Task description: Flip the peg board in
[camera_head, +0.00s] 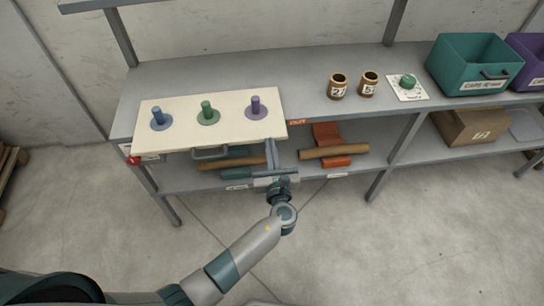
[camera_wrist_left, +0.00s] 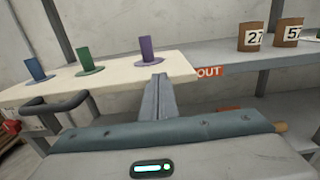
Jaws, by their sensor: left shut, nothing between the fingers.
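The cream peg board (camera_head: 180,138) lies flat on the left part of the grey shelf top. It bears a blue peg (camera_head: 160,119), a green peg (camera_head: 208,113) and a purple peg (camera_head: 256,107), all upright. A grey handle (camera_head: 210,153) hangs at its front edge; it also shows in the left wrist view (camera_wrist_left: 55,106). My left gripper (camera_head: 269,143) is shut and empty at the board's front edge, near its right end, below the purple peg. In the left wrist view its closed fingers (camera_wrist_left: 158,90) point at the board edge; I cannot tell if they touch. My right gripper is out of view.
Two brown numbered pots (camera_head: 337,86) and a white card with a green knob (camera_head: 407,86) stand to the right. A teal bin (camera_head: 474,62) is farther right. A red "OUT" label (camera_wrist_left: 210,71) is on the shelf edge. Rolls and blocks (camera_head: 334,151) lie on the lower shelf.

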